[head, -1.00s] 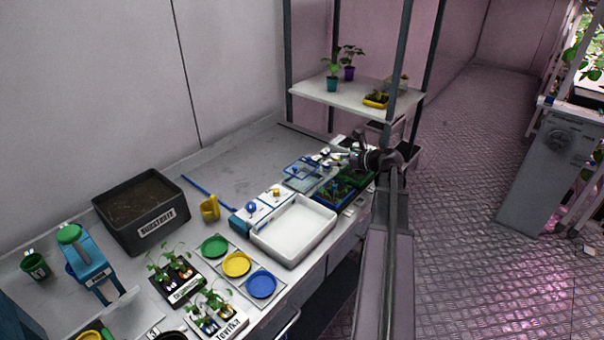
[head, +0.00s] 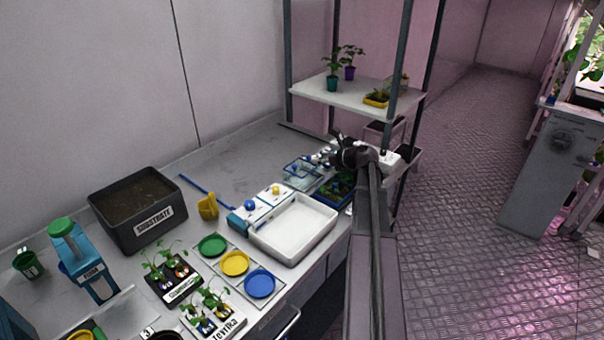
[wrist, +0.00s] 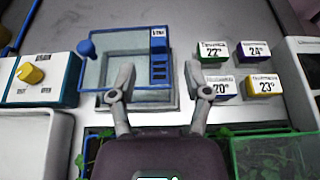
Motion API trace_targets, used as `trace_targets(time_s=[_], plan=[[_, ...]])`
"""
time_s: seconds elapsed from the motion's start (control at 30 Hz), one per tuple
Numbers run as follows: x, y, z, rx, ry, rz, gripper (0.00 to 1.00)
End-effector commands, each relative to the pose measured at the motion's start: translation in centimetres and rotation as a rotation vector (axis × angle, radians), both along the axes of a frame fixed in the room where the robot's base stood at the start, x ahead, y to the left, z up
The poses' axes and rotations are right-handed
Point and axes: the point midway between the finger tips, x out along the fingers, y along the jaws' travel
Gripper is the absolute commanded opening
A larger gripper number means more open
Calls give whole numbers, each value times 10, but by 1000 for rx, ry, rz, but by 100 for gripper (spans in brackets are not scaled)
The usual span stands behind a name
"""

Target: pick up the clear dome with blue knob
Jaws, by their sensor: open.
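The clear dome (wrist: 125,68), a see-through cover with blue edges, shows in the wrist view over a device on the bench. Its blue knob (wrist: 86,47) shows at the left side. In the head view the dome (head: 301,174) is small, behind the white tray. My gripper (wrist: 164,80) is open and empty. Its left finger overlaps the dome's lower right part in the wrist view, and the right finger is to the right of it. I cannot tell the height between them.
Several labelled temperature blocks (wrist: 215,52) stand right of the dome. A device with a yellow knob (wrist: 45,80) stands left. A white tray (head: 293,228) and seedling trays (head: 334,190) are nearer the bench's front edge. A shelf post (head: 402,60) rises close behind my arm.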

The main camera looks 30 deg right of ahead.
Motion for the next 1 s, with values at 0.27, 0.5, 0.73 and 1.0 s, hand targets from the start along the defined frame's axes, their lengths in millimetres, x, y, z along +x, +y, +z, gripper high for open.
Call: trace_targets(time_s=[0.27,0.5,0.73,1.0], plan=[[4,1,-1,0,0,0,63],[26,9,-8,-1,0,1,63],[44,16,-16,0,0,0,63],[46,17,-15,0,0,-1,63]])
